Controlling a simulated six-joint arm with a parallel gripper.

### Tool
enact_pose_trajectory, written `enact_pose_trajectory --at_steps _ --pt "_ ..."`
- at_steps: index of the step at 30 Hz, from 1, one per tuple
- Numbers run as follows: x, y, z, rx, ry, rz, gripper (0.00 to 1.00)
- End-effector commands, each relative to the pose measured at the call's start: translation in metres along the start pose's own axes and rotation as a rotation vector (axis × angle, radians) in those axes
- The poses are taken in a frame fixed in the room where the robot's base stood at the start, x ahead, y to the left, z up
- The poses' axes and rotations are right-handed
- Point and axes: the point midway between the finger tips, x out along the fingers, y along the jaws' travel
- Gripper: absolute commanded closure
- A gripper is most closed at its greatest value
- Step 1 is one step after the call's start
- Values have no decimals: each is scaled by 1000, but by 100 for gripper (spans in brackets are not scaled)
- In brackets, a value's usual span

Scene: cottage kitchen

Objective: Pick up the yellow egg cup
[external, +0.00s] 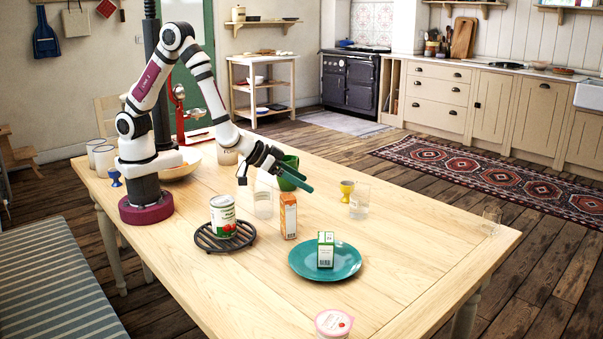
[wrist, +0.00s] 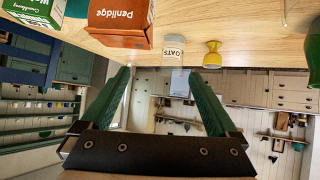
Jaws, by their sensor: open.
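A teal plate (external: 347,265) holds a small carton (external: 325,250). A can (external: 222,215) sits on a black trivet (external: 240,240). The table's right side is mostly clear.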

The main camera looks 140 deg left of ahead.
Motion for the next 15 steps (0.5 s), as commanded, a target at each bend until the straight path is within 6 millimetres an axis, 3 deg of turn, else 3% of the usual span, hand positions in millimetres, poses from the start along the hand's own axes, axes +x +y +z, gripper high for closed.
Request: enact_pose_trajectory --at_steps 1,4,8,15 --pt "18 -33 1 -50 53 -108 5" --pt "33 -78 0 -109 143 -260 5" --pt "46 -99 -3 -131 180 -319 5" --pt "94 -114 -12 -130 180 -316 5"
